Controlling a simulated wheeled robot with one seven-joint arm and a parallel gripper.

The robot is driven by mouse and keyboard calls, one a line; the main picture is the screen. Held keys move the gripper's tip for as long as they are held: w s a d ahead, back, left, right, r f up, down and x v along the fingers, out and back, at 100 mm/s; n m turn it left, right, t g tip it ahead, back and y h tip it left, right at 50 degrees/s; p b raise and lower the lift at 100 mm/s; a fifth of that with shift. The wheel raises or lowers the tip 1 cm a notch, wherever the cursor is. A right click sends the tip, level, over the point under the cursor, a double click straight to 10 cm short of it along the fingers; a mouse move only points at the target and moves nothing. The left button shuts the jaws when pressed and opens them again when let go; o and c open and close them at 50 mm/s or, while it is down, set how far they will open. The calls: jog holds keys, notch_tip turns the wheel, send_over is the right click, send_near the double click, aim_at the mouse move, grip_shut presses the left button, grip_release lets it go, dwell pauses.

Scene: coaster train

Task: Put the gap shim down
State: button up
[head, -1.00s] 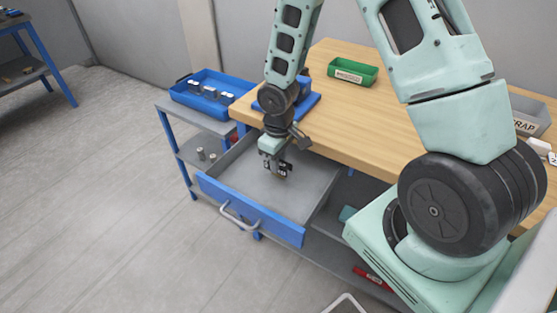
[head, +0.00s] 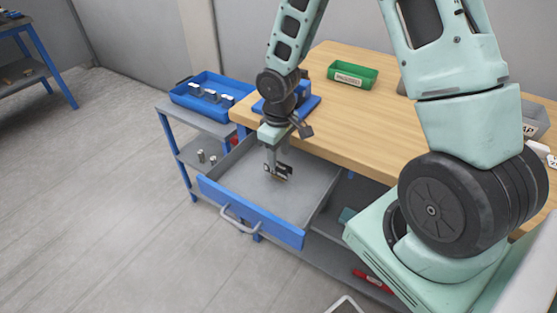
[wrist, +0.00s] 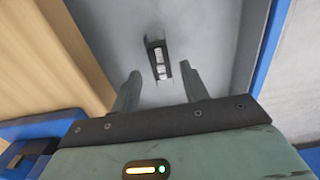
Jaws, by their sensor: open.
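The gap shim, a small dark strip with pale marks (wrist: 158,60), appears to lie on the grey floor of the open blue-fronted drawer (head: 250,212). In the head view it is a small dark piece (head: 282,169) beside my fingertips. My gripper (wrist: 160,76) is open and empty. In the wrist view its two fingers stand apart, with the shim just beyond and between their tips, touching neither as far as I can see. In the head view my gripper (head: 271,170) points down inside the drawer.
The wooden bench top (head: 350,120) overhangs the drawer's back right. A blue tray of small parts (head: 212,95) is on the side shelf at left. A green bin (head: 352,74) stands on the bench. The drawer floor around the shim is clear.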

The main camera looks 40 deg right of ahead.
aim_at(278, 165)
notch_tip(278, 165, up, 8)
jog(key=s+a+r+n, duration=0.1)
jog(key=s+a+r, duration=0.4)
jog(key=s+a, duration=0.4)
jog(key=s+a+r+n, duration=0.2)
jog(key=s+a+r, duration=0.3)
jog(key=s+a, duration=0.4)
jog(key=s, duration=0.3)
jog(key=shift+a+r+y+p, duration=0.15)
jog(key=shift+y+p, duration=0.15)
jog(key=shift+p, duration=0.1)
